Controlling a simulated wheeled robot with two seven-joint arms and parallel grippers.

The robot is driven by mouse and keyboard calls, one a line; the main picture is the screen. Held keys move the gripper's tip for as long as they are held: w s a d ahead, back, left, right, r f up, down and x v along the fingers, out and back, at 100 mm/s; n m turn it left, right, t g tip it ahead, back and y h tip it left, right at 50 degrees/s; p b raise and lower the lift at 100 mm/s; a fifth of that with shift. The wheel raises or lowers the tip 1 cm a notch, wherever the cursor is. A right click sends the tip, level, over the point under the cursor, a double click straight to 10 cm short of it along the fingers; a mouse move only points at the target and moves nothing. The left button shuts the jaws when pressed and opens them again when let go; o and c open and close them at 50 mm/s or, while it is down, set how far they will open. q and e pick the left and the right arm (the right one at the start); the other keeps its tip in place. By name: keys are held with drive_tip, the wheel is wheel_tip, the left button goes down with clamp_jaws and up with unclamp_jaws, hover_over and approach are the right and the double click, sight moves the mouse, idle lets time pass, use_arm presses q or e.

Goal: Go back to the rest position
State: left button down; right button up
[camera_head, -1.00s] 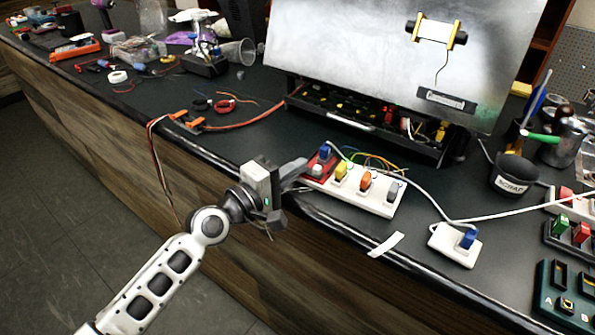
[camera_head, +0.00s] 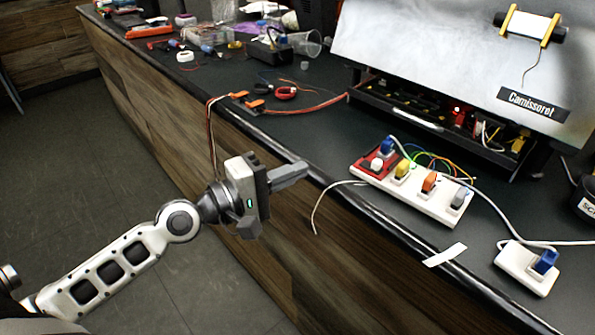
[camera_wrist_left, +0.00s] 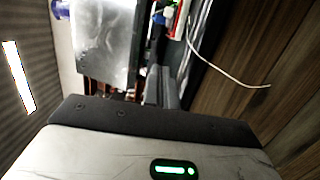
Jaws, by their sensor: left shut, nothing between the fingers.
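My left gripper (camera_head: 300,172) is in front of the bench's front edge in the head view, left of the white power strip. Its fingers are together and hold nothing. In the left wrist view the dark fingers (camera_wrist_left: 160,90) stick out past the gripper's body, with the bench scene blurred behind them. My right gripper is in neither view.
The dark bench (camera_head: 320,135) runs diagonally. A white cable (camera_head: 322,202) hangs over the edge. Floor is clear at left.

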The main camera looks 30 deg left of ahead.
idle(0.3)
use_arm(q)
drive_tip(key=s+d+f+m+g+y, duration=0.2)
drive_tip(key=s+f+m, duration=0.4)
drive_tip(key=f, duration=0.5)
drive_tip(key=s+d+f+m+g+y, duration=0.3)
drive_tip(key=s+d+f+m, duration=0.2)
drive_tip(key=f, duration=0.6)
drive_tip(key=s+m, duration=0.2)
drive_tip(key=m, duration=0.1)
drive_tip(key=shift+s+d+y, duration=0.3)
drive_tip(key=shift+d+y, duration=0.05)
drive_tip(key=shift+y, duration=0.05)
